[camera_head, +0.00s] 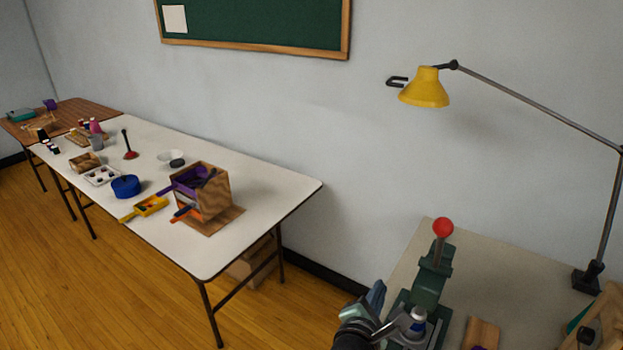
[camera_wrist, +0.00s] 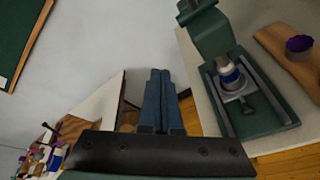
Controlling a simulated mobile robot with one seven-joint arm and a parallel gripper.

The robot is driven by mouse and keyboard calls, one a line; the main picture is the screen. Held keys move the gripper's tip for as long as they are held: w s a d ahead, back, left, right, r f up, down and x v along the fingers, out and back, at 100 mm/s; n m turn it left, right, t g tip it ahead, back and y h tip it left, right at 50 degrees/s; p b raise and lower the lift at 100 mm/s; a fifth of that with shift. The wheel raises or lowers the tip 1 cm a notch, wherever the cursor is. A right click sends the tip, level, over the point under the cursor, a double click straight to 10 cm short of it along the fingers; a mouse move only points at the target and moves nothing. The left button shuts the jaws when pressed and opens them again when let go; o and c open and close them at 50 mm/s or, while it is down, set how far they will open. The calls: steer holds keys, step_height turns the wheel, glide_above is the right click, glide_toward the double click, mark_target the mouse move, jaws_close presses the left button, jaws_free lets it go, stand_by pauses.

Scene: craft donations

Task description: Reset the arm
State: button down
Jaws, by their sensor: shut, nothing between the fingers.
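My gripper (camera_wrist: 158,98) shows in the wrist view with its two blue-grey fingers pressed together and nothing between them. It points out over the gap between the white table and the right-hand bench, apart from any object. In the head view my gripper (camera_head: 376,298) is at the bottom, just left of the green press (camera_head: 438,270) with a red ball on its lever. The same press stands to the right of my fingers in the wrist view (camera_wrist: 212,35). A small silver-and-blue cylinder (camera_wrist: 229,73) sits on the press base.
The long white table (camera_head: 262,187) at left holds a wooden box (camera_head: 216,188), a blue round container (camera_head: 126,187) and several small items. A yellow lamp (camera_head: 424,90) reaches over the right-hand bench (camera_head: 505,275).

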steer(key=s+a+r+m+t+y, duration=0.15)
steer(key=r+m, duration=0.25)
steer(key=r, duration=0.7)
steer(key=a+r+m+t, duration=0.3)
steer(key=r+m, duration=0.2)
steer(key=r, duration=0.6)
steer(key=s+a+r+m+t+y, duration=0.1)
steer(key=a+r+m+t, duration=0.2)
steer(key=r, duration=0.8)
steer(key=s+a+r+m+t+y, duration=0.1)
steer(key=s+a+r+m+t, duration=0.1)
steer(key=s+r, duration=0.3)
steer(key=s+a+r+m+t+y, duration=0.1)
steer(key=s+r+m+t, duration=0.1)
steer(key=s+r+m, duration=0.2)
steer(key=s+a+r+m+t+y, duration=0.2)
steer(key=s+r+m, duration=0.1)
steer(key=s+r, duration=0.5)
step_height(320, 180, up, 3)
steer(key=shift+a+f+m, duration=0.2)
steer(key=shift+a+m, duration=0.1)
steer(key=shift+m, duration=0.1)
